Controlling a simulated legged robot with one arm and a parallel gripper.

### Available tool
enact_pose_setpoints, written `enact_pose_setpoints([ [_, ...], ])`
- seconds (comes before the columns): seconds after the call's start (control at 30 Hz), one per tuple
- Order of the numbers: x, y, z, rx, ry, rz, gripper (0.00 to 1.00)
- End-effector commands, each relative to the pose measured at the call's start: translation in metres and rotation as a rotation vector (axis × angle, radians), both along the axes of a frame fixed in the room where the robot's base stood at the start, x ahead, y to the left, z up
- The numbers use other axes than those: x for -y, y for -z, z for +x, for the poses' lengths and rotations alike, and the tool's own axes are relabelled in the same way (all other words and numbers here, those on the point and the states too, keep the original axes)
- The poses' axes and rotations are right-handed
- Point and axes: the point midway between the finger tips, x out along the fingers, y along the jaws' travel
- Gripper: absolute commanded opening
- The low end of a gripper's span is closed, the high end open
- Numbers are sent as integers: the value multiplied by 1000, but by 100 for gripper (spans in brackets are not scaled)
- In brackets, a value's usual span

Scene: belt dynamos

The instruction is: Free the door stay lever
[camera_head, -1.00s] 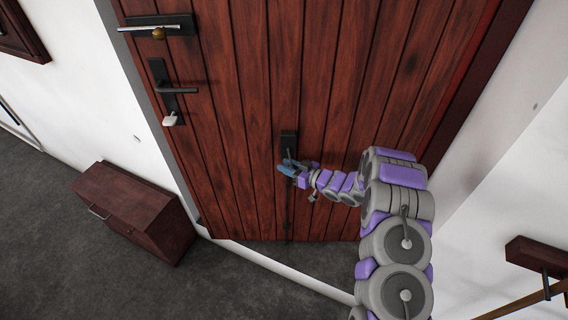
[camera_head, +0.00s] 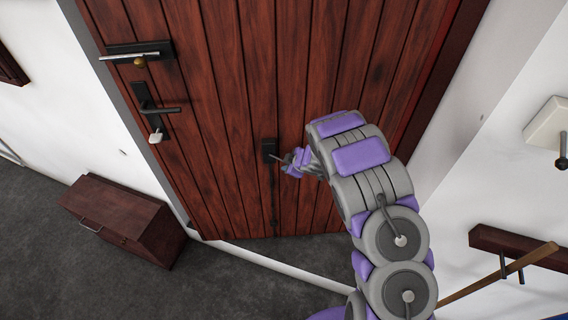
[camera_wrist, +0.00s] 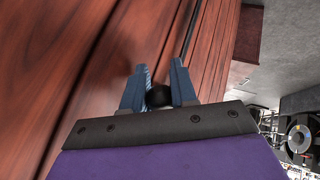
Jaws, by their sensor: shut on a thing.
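The door stay (camera_head: 270,150) is a black housing low on the red-brown plank door (camera_head: 235,110), with a thin dark rod running down below it. My gripper (camera_head: 287,160) is just right of the housing in the head view, small and partly hidden by my arm. In the wrist view, my two blue fingers (camera_wrist: 158,90) are closed around a round black knob (camera_wrist: 159,96), which seems to be the end of the stay lever. Most of the lever is hidden behind the fingers and knob.
The door also carries a black bolt bar (camera_head: 138,52) and a black handle (camera_head: 158,109) with a key and white tag (camera_head: 156,135) below it. A dark wooden cabinet (camera_head: 125,220) stands at left. A wall rack with a wooden handle (camera_head: 500,270) is at right.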

Motion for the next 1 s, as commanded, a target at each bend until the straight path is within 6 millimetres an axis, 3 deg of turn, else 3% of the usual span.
enact_pose_setpoints([
  [0.4,9,-27,1,27,-6,-316,0],
  [1.0,12,-36,2,29,-1,-311,0],
])
